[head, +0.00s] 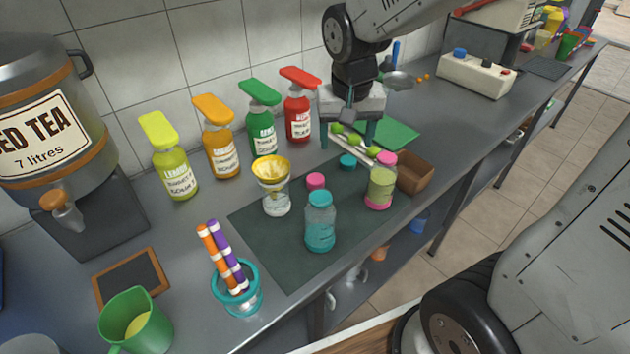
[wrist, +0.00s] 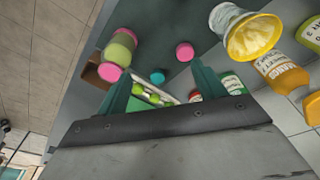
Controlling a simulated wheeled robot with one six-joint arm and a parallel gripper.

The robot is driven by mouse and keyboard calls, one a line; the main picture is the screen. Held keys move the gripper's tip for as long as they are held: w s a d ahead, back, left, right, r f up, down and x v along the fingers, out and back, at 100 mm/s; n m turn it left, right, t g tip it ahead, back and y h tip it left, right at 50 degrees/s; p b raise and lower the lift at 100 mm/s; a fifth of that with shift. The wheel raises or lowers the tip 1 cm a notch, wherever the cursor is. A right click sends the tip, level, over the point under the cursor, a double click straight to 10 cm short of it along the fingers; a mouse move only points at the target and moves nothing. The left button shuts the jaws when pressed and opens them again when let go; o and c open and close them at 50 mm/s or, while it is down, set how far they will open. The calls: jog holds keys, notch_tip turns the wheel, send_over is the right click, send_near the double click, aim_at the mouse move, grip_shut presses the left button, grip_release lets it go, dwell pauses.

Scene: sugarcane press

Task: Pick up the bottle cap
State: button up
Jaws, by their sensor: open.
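A loose pink bottle cap (head: 316,181) lies on the dark mat; it also shows in the wrist view (wrist: 185,51). A loose teal bottle cap (head: 348,161) lies behind and to its right, and in the wrist view (wrist: 158,76) it appears between my finger lines. My gripper (head: 347,141) is open, its two teal fingers pointing down above the back of the mat. It holds nothing. A clear bottle with a teal top (head: 320,230) and a yellow-green bottle with a pink top (head: 381,187) stand upright on the mat.
A glass with a yellow strainer (head: 273,190) stands left of the pink cap. A brown box (head: 415,172) is at the mat's right edge. A tray with green fruits (head: 354,145) lies behind the teal cap. Several spray-style syrup bottles (head: 264,125) line the wall.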

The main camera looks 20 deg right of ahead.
jog(key=m, duration=0.2)
send_near(315, 178)
jog(key=shift+d+f, duration=0.25)
jog(key=shift+d, duration=0.2)
jog(key=f, duration=0.5)
jog(key=w+f, duration=0.1)
jog(key=f, duration=0.2)
jog(key=shift+a+f, duration=0.1)
jog(key=shift+f, duration=0.15)
jog(key=c, duration=1.1)
